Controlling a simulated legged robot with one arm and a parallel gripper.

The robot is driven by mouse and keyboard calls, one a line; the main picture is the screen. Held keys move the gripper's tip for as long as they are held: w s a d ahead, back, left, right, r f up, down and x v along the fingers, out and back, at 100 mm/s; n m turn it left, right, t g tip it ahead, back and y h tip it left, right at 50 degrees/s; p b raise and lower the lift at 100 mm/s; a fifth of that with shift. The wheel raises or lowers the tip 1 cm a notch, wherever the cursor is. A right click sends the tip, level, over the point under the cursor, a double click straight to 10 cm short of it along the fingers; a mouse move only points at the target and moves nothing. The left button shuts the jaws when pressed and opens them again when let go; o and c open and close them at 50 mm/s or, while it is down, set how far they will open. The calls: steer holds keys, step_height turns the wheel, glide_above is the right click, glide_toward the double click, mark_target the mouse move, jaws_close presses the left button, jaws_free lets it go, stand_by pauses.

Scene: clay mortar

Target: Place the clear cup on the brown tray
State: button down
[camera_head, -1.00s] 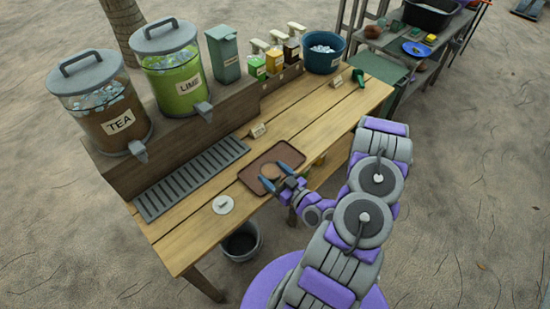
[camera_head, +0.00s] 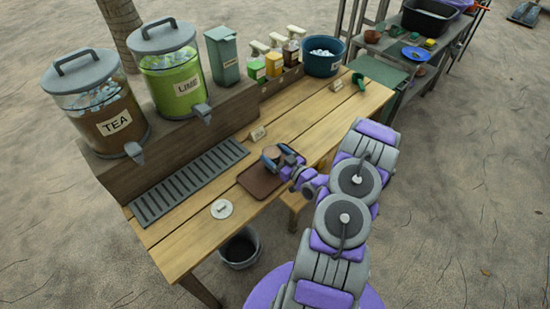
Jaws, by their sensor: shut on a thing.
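The brown tray (camera_head: 262,184) lies flat on the wooden table, in front of the drip grate; its back right part is hidden by my gripper. My gripper (camera_head: 272,155) is at the tray's back right end, its fingers shut on either side of a small round cup (camera_head: 273,151). The cup looks see-through, with brown showing inside its rim. It appears upright. I cannot tell whether its base touches the tray or is held above it.
Tea (camera_head: 112,118) and lime (camera_head: 185,85) dispensers stand on a raised wooden shelf at left. A metal drip grate (camera_head: 190,183), white disc (camera_head: 222,209) and small sign (camera_head: 257,134) lie around the tray. Bottles and a blue ice bucket (camera_head: 323,60) stand behind. A bin (camera_head: 239,247) is below.

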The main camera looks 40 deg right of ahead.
steer(key=shift+f, duration=0.45)
steer(key=shift+d+r, duration=0.1)
jaws_free()
steer(key=shift+s, duration=0.1)
